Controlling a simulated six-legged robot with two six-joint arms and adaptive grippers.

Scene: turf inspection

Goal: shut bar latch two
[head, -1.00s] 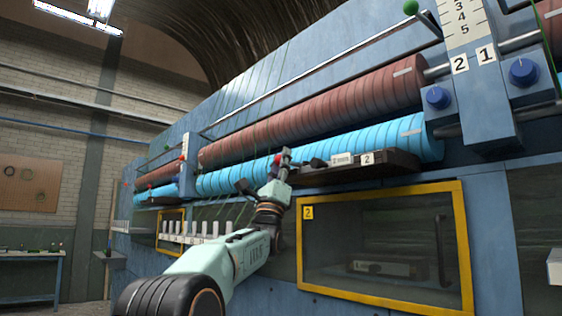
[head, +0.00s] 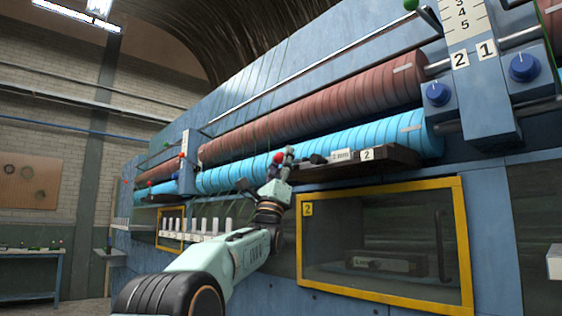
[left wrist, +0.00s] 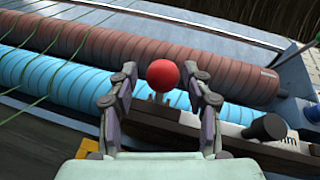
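A red ball knob (left wrist: 162,75) shows between the fingertips of my left gripper (left wrist: 160,78) in the left wrist view. The fingers stand apart on either side of it, with gaps visible. In the head view the left gripper (head: 268,170) is at the left end of a dark ledge (head: 400,158), and its fingers partly hide the red knob (head: 289,167). The ledge bears a white "2" plate (head: 367,154). I cannot tell which part is the latch bar or how it stands. My right gripper is not in view.
A blue roller (head: 350,140) and a brown roller (head: 330,108) run behind the gripper. Below the ledge is a yellow-framed window (head: 464,245) marked 2. Blue dials (head: 437,95) sit at the right. A dark cylinder (left wrist: 265,128) is on the ledge, right of the fingers.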

